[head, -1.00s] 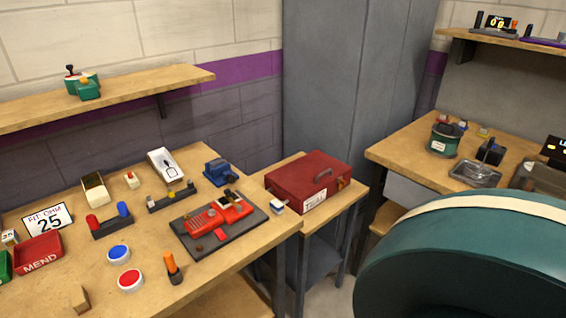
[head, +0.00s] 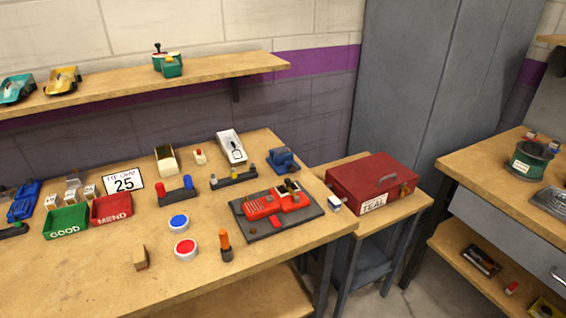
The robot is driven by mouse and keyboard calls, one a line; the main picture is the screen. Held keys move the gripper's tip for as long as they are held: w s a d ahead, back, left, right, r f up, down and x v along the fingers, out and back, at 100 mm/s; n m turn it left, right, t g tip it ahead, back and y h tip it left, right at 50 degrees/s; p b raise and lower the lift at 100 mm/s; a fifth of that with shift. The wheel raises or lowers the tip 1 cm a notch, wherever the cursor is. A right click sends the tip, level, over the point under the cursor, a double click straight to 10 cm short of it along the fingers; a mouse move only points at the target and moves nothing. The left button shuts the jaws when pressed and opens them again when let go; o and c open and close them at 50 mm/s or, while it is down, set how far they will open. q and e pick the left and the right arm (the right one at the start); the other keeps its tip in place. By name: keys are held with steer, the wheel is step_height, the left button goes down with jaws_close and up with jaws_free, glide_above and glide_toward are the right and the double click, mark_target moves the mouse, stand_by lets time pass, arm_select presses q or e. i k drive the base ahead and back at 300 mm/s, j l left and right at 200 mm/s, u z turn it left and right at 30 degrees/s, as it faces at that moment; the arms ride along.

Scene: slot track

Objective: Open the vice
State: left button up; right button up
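A small blue block-shaped device that looks like the vice (head: 284,160) stands at the back right of the wooden workbench (head: 100,275). It is upright and small in the head view. I cannot tell whether its jaws are open or shut. Neither of my grippers is in view.
A dark mat with a red car body (head: 276,203) lies just in front of the vice. A white tray (head: 231,147) stands left of it. A red case (head: 372,181) sits on the lower side stand. The bench's front left is mostly clear.

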mark_target(292, 169)
steer(key=l+u, duration=0.15)
steer(key=u, duration=0.75)
steer(key=l+u, duration=0.85)
steer(key=l, duration=0.2)
steer(key=k+l+u, duration=0.1)
steer(key=l, duration=0.25)
steer(key=k+l, duration=0.1)
steer(key=l, duration=0.25)
steer(key=k+l+u, duration=0.15)
steer(key=l, duration=0.2)
